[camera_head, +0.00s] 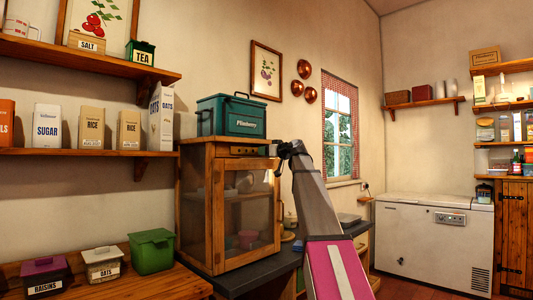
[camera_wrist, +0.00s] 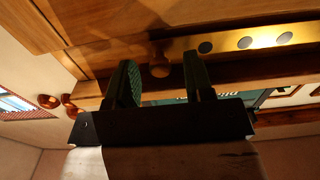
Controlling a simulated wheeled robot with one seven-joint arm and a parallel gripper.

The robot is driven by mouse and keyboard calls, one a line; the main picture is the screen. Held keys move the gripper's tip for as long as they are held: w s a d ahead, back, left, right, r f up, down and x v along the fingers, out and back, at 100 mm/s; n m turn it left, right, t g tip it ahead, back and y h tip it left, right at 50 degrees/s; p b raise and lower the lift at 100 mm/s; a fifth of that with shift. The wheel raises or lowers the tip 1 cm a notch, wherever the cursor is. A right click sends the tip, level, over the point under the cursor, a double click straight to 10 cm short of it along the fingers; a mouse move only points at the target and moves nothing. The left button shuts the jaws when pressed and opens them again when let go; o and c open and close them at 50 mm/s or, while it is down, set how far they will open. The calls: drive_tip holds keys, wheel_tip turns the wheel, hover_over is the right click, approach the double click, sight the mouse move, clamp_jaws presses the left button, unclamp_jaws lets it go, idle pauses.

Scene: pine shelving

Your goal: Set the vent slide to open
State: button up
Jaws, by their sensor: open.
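The vent slide is a brass strip with several dark round holes (camera_wrist: 262,38) on the front top rail of a wooden meat-safe cabinet (camera_head: 217,200). In the head view the strip (camera_head: 243,151) is small, and its setting is too small to read. A round wooden knob (camera_wrist: 160,66) sits at the strip's end in the wrist view. My gripper (camera_wrist: 160,70) is open, with one finger on each side of the knob and a gap visible at both sides. In the head view my gripper (camera_head: 274,149) is at the cabinet's upper right front, partly hidden by my arm.
A green lidded box (camera_head: 231,115) stands on top of the cabinet, close to my gripper. The cabinet stands on a dark counter (camera_head: 256,277). Shelves with boxes (camera_head: 90,152) are at left. A white chest freezer (camera_head: 433,238) is at right.

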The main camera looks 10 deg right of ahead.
clamp_jaws()
drive_tip(key=shift+s+a, duration=0.75)
drive_tip(key=shift+a, duration=0.2)
unclamp_jaws()
drive_tip(key=shift+a, duration=0.1)
